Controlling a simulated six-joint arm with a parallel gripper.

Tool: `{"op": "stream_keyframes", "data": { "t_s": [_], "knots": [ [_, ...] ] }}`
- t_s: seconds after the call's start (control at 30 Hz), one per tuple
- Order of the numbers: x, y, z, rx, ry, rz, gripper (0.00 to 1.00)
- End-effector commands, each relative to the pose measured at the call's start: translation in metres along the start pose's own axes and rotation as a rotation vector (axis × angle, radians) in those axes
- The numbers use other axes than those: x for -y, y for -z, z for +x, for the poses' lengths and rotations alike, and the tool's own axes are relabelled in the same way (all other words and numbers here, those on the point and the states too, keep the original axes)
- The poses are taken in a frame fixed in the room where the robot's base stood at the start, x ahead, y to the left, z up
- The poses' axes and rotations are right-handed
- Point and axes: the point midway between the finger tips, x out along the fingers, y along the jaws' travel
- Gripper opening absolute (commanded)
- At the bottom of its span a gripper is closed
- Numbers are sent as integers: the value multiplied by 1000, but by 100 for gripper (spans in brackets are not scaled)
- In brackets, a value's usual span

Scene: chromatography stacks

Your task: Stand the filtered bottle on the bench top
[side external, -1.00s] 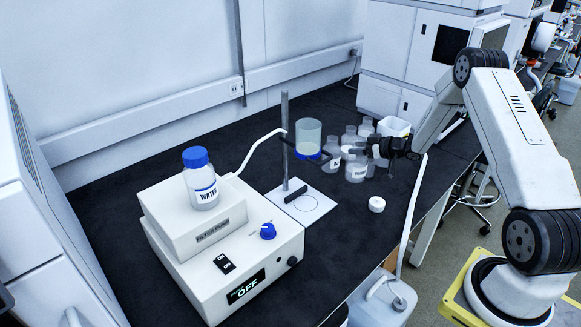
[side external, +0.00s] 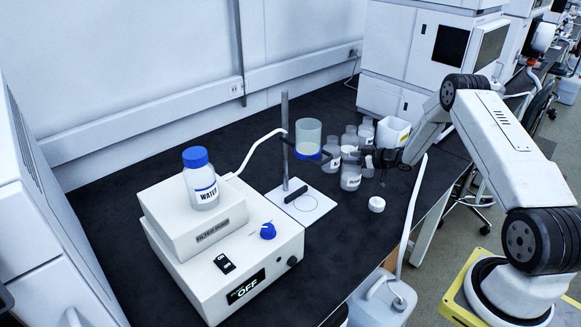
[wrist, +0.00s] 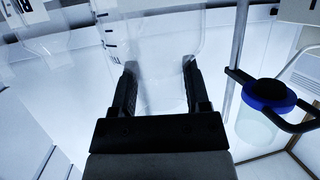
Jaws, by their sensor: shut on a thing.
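My gripper (side external: 362,161) is shut on a clear bottle with a white label (side external: 350,182), at the front of the bottle group beside the ring stand. In the wrist view, the two fingers (wrist: 158,90) are on either side of the narrower part of this clear bottle (wrist: 150,55). The bottle looks upright in the side view. I cannot tell whether its base touches the black bench top (side external: 330,250). The label is too small to read.
Several clear bottles (side external: 332,150) stand close behind. The ring stand (side external: 285,140) holds a funnel with a blue band (side external: 308,140) to the left. A white cap (side external: 376,204) lies in front. The filter pump (side external: 225,255) carries a blue-capped water bottle (side external: 200,180).

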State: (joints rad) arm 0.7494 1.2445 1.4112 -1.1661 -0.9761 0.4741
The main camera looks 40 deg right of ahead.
Motion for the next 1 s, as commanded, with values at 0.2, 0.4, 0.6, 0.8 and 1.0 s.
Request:
{"op": "stream_keyframes", "data": {
  "t_s": [0.2, 0.4, 0.6, 0.8, 1.0],
  "knots": [
    [0, -4, 2, -3, -1, -2, 0],
    [-1, -4, 2, -2, -1, -2, 0],
    [0, -8, 3, -1, -1, -1, 76],
    [0, -8, 3, 0, -1, -1, 95],
    [0, -8, 2, 0, -1, -1, 95]
  ]
}}
